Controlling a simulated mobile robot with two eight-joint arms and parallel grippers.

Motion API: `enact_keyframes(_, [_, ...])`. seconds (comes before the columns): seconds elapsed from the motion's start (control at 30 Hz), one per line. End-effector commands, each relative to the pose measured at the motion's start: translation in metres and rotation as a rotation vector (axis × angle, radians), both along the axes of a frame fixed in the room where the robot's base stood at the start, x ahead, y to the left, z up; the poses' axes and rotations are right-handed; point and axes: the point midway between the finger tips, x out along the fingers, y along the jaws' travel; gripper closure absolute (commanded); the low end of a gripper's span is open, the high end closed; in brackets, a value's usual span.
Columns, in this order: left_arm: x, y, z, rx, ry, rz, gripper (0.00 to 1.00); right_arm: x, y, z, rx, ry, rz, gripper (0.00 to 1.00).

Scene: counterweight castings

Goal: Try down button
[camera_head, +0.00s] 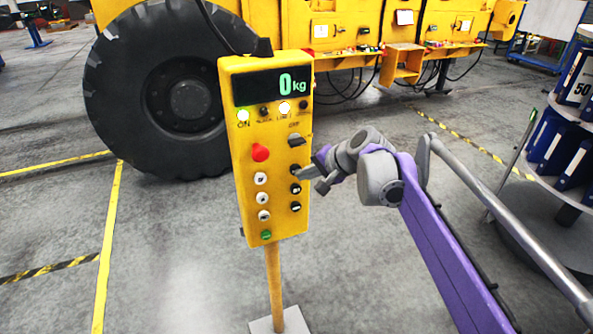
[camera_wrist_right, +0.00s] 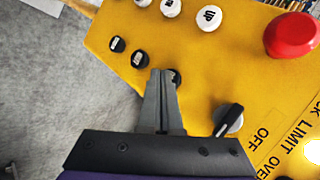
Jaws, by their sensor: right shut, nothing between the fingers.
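The yellow control box (camera_head: 271,150) stands on a post, its display reading 0 kg. Its left column has three white buttons; the top white one (camera_head: 260,178) reads "UP" in the right wrist view (camera_wrist_right: 209,17). The right column has three black buttons: top (camera_wrist_right: 175,76), middle (camera_head: 295,188) and bottom (camera_head: 295,207). I cannot read which button is down. My right gripper (camera_head: 303,173) is shut and empty, its fingertips (camera_wrist_right: 162,73) at the top black button, partly covering it. I cannot tell whether they touch. My left gripper is out of view.
A red mushroom button (camera_head: 260,152) and a selector switch (camera_head: 296,140) sit above the button columns. A green button (camera_head: 266,235) is at the bottom. A large tyre (camera_head: 120,100) stands behind the box. A round rack (camera_head: 545,180) stands at the right.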

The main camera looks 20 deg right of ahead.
Motion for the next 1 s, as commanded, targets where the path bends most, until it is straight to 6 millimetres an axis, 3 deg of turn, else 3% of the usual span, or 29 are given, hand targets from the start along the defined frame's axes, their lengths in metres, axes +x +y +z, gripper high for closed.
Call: enact_keyframes(1.0, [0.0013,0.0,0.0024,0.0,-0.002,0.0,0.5,0.0092,0.0001,-0.0002,0.0,0.0,-0.001,1.0])
